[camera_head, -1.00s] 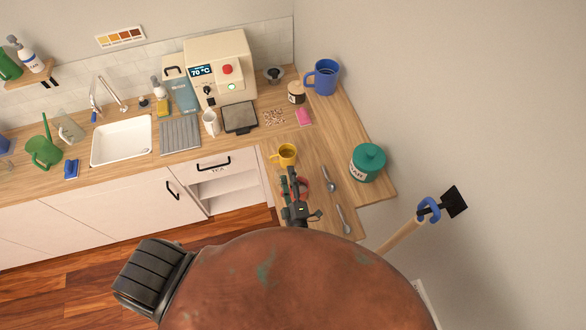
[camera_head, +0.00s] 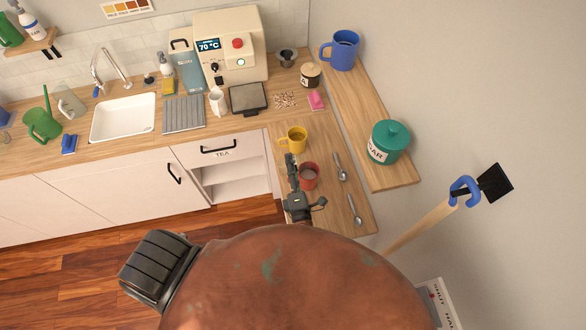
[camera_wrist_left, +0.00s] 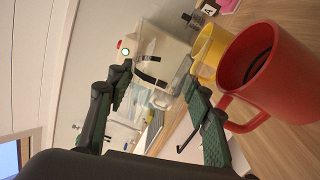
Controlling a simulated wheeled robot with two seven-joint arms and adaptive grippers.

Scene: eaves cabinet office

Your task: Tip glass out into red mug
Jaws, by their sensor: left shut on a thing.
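The red mug (camera_head: 309,177) stands upright on the right-hand counter, just right of my left gripper (camera_head: 291,165). In the left wrist view the red mug (camera_wrist_left: 268,72) is large and close, its handle toward the gripper, with something dark inside. My left gripper (camera_wrist_left: 155,82) is shut on a clear glass (camera_wrist_left: 166,62) with dark marks, seen between its fingertips and tilted in that view. The glass is hard to make out in the head view, and I cannot tell what is in it. My right gripper is not in view.
A yellow mug (camera_head: 295,138) stands just behind the red mug. Two spoons (camera_head: 341,168) lie to the right. A teal jar (camera_head: 389,142) and a blue mug (camera_head: 341,50) are further right and back. A machine (camera_head: 231,45) stands at the back.

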